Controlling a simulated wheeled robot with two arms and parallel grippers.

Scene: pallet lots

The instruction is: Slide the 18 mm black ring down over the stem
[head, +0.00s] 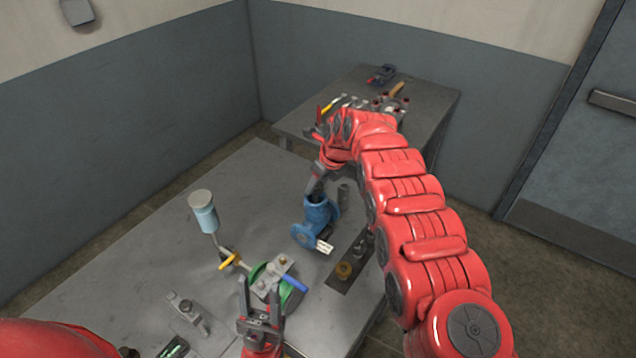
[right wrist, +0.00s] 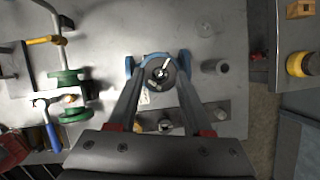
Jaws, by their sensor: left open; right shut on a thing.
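The blue valve body (head: 318,212) stands on the grey bench, with a white tag on it. In the right wrist view its blue rim (right wrist: 129,66) surrounds a dark round opening. A pale stem (right wrist: 166,64) shows near the middle of it. My right gripper (head: 313,190) is over the valve's top, and its fingers (right wrist: 162,76) straddle the centre, shut on a small dark piece that looks like the black ring (right wrist: 161,84). I cannot tell whether the ring is around the stem or above it. My left gripper (head: 260,291) is open and empty near the front of the bench.
A green-flanged valve assembly (head: 268,275) with blue and yellow handles lies beside my left gripper. A dark strip (head: 345,280) holds a brass ring and fittings right of the valve. A grey cylinder (right wrist: 222,67) stands close by. A second table (head: 430,105) with tools is behind.

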